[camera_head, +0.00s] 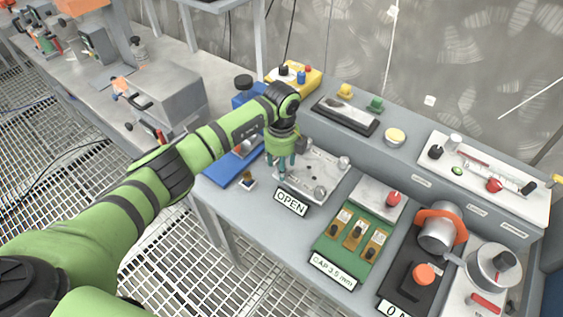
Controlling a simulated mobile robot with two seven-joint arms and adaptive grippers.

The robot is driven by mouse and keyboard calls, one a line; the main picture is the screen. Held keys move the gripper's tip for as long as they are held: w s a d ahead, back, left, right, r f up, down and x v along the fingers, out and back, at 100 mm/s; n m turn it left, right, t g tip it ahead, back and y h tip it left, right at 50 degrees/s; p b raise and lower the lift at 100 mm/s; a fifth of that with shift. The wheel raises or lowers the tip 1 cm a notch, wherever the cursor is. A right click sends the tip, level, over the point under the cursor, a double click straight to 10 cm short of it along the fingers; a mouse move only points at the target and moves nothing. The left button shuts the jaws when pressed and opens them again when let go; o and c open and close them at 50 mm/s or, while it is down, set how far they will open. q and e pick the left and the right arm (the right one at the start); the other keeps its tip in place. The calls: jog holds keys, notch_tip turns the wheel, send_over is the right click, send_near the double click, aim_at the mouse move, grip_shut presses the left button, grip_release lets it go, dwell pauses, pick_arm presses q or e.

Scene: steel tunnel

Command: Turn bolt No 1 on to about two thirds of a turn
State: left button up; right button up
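A light metal plate (312,172) lies on the bench behind a sign (291,202) that reads "OPEN". A bolt head (344,162) stands at the plate's right corner and another (320,192) near its front. I cannot read any number that marks bolt No 1. My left gripper (281,168) points down over the plate's left end, with its teal fingers low at the surface. The fingers hide what lies between and under them, so I cannot tell whether they hold a bolt. My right gripper is out of view.
A blue tray (222,172) lies left of the plate. A green board (349,253) labelled "CAP 3.5 mm" and a black unit with an orange button (424,274) stand to the right. A black-topped box (345,115) and yellow box (300,83) stand behind.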

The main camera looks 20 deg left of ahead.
pick_arm(q)
grip_shut()
